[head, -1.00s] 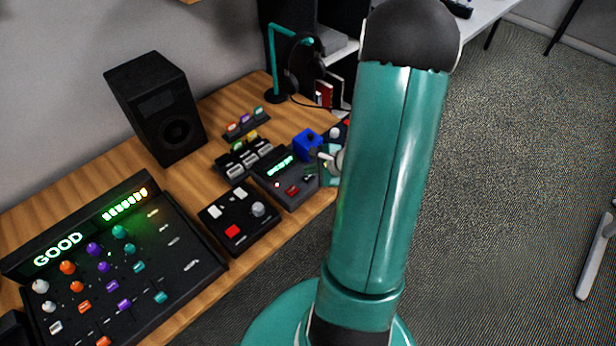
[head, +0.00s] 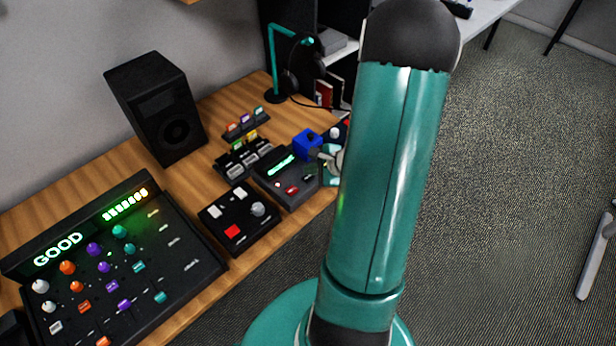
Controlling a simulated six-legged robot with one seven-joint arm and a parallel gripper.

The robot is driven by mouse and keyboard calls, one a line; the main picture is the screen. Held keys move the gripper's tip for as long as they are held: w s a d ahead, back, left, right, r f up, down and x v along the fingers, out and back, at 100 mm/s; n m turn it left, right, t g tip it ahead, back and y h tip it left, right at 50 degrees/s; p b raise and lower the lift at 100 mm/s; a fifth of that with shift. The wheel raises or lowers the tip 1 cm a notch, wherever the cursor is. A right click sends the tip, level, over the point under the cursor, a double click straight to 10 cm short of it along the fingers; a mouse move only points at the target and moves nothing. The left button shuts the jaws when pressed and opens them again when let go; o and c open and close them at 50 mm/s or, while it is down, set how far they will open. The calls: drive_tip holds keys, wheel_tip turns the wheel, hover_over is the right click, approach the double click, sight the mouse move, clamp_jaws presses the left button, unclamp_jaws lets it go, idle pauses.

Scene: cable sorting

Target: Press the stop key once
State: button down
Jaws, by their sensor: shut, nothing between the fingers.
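A dark recorder-like box (head: 270,186) with a lit green display (head: 281,165) sits near the desk's right front edge. Its sloped face has a red key (head: 291,190) and a dark green key (head: 308,177); their labels are too small to read, so I cannot tell which is the stop key by its marking. My gripper (head: 316,153) is shut and empty, close to the box's right end, near the blue block. My arm hides much of the gripper, and I cannot tell its height above the keys.
A black control box (head: 213,217) with a red button and a grey knob stands left of the recorder. A large mixer (head: 130,290) reading GOOD fills the desk's left.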

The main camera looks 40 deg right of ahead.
sight(311, 179)
drive_tip(key=shift+f, duration=0.1)
drive_tip(key=shift+f, duration=0.35)
drive_tip(key=shift+f, duration=0.35)
idle(0.8)
idle(0.3)
drive_tip(key=shift+r, duration=0.8)
drive_tip(key=shift+r, duration=2.5)
